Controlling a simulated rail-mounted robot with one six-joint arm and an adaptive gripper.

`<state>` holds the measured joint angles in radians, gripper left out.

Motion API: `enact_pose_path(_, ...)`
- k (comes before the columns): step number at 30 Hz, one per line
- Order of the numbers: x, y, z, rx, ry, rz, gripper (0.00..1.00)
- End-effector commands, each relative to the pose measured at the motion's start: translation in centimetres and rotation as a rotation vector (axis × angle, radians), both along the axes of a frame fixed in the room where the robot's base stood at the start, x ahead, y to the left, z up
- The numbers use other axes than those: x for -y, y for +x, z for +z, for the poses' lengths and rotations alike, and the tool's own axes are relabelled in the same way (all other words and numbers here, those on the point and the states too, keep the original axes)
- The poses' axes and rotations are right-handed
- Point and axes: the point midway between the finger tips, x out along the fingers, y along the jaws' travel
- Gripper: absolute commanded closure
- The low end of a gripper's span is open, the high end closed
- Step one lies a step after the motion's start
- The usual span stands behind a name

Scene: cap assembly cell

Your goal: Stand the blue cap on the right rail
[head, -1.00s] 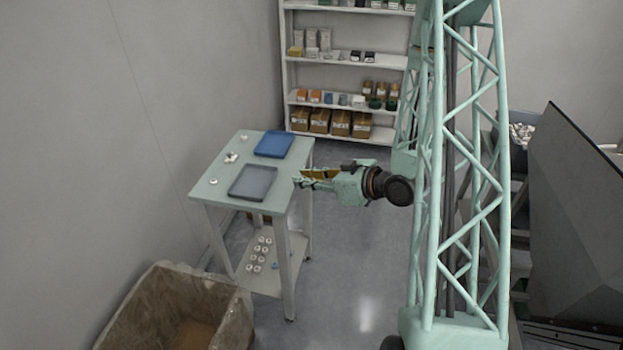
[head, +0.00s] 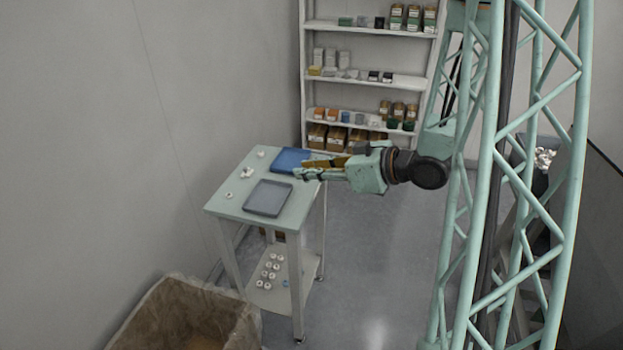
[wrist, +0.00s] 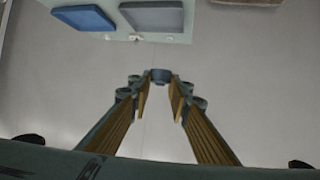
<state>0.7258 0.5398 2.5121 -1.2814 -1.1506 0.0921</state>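My gripper (head: 298,173) reaches left across the right edge of the small table in the head view, its tip overlapping the blue tray. In the wrist view my gripper's (wrist: 161,80) fingers converge on a small round blue-grey piece, which appears to be the blue cap (wrist: 160,76), held at the tips. The cap is small and dark there, and I cannot make it out in the head view. Another small blue piece (head: 285,283) lies on the table's lower shelf beside several white caps (head: 269,266). I cannot make out a right rail in either view.
The table (head: 225,207) bears a blue tray (head: 290,157), a grey tray (head: 268,198) and a few small white parts (head: 246,173). A lined bin (head: 185,315) stands in front. A stocked shelf unit (head: 370,78) stands behind. Floor right of the table is clear.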

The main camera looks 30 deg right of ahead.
Motion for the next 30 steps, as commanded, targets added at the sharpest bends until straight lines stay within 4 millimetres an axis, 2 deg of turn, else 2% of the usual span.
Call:
enact_pose_path(18, -4.8, -3.9, 8.1, 0.002, -0.002, 0.106, 0.85)
enact_pose_path(24, -6.3, -5.4, 10.1, 0.002, -0.001, 0.136, 0.85)
enact_pose_path(30, -7.3, -6.5, 11.2, 0.001, 0.0, 0.153, 0.85)
